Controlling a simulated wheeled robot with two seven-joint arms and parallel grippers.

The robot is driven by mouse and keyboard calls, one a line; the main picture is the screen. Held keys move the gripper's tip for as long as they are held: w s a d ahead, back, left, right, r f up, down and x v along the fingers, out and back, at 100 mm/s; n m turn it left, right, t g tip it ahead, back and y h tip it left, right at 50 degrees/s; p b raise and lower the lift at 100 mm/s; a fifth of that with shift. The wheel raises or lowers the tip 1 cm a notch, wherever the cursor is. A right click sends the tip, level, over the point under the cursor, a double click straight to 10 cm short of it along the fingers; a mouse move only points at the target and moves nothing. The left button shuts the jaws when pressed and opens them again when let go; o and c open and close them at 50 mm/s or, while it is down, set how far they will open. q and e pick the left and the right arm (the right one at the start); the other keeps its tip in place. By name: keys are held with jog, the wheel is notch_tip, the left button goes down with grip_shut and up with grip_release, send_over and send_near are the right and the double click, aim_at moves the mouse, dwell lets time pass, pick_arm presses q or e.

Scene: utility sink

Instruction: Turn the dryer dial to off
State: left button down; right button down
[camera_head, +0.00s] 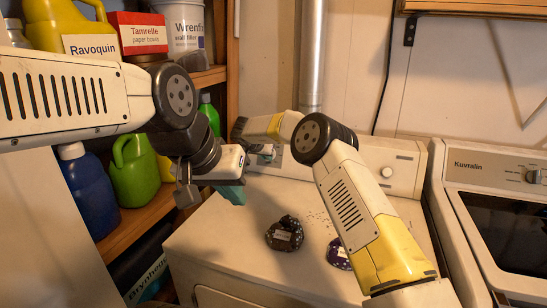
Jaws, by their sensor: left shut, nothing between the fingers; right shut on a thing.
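The white dryer (205,235) stands in the middle, with a raised control panel (405,160) at its back. A round pale knob (387,172) shows on the panel's right part, clear of my grippers. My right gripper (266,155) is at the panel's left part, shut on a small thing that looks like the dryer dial. The dial is mostly hidden by the gripper, and its setting cannot be read.
Two dark patterned bundles (284,234) (338,254) lie on the dryer top. A Kuvralin machine (490,170) stands close on the right. Shelves on the left hold a green can (135,170), a blue jug (88,190) and boxes. A metal pipe (312,55) rises behind.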

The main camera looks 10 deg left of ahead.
jog(key=c, duration=1.4)
grip_release()
jog(key=v, duration=0.7)
jog(key=shift+s+r, duration=0.25)
